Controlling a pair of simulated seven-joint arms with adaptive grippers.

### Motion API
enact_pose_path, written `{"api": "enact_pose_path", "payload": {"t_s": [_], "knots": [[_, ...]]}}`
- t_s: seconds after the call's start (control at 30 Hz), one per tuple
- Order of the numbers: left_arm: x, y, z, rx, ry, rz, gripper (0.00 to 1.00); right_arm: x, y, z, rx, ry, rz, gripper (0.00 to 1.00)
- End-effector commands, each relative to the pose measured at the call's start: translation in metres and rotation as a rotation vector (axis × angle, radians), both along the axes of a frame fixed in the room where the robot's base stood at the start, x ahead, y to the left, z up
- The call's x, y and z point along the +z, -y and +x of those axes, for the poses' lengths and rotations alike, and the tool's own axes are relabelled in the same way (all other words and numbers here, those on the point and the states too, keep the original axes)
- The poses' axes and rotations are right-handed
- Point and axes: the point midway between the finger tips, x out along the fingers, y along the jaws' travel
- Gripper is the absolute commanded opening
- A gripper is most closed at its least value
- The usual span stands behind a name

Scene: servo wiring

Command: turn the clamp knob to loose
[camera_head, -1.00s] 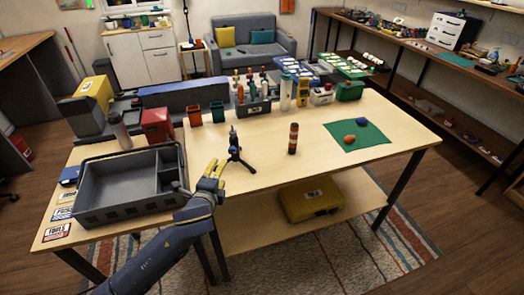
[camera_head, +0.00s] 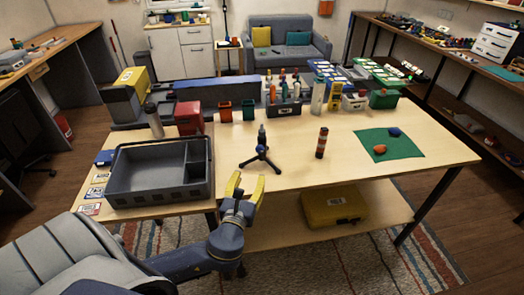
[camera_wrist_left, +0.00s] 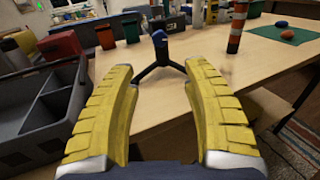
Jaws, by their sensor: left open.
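My left gripper (camera_head: 247,184) has yellow fingers spread apart and empty. It is at the table's front edge, nearer than the tripod and not touching it. Which way the knob is set is too small to tell. My right gripper is not in view.
A grey divided tray (camera_head: 150,202) sits left of the tripod. A red-and-black striped cylinder (camera_head: 321,143) stands to its right, and a green mat (camera_head: 405,152) with two small lumps lies further right. Bins and bottles line the table's back. The table between tripod and cylinder is clear.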

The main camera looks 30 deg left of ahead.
Motion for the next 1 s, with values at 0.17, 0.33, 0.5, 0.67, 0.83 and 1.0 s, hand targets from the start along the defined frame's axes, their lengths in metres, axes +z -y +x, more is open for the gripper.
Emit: {"api": "enact_pose_path", "payload": {"t_s": [0.17,0.33,0.5,0.67,0.83,1.0], "knots": [[0.001,-0.011,0.032,0.001,0.003,0.001,0.49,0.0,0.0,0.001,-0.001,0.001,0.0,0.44],[0.001,-0.022,0.062,0.001,0.002,0.0,0.49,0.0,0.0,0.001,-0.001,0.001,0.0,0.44],[0.001,-0.031,0.09,0.002,0.002,-0.002,0.49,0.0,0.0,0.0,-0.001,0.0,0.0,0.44],[0.001,-0.039,0.112,0.002,0.003,-0.001,0.49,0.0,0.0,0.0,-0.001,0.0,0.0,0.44],[0.0,-0.044,0.128,0.0,0.001,-0.002,0.49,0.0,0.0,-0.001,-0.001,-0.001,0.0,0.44],[0.0,-0.047,0.137,0.0,0.001,-0.002,0.49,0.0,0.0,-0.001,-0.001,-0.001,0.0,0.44]]}}
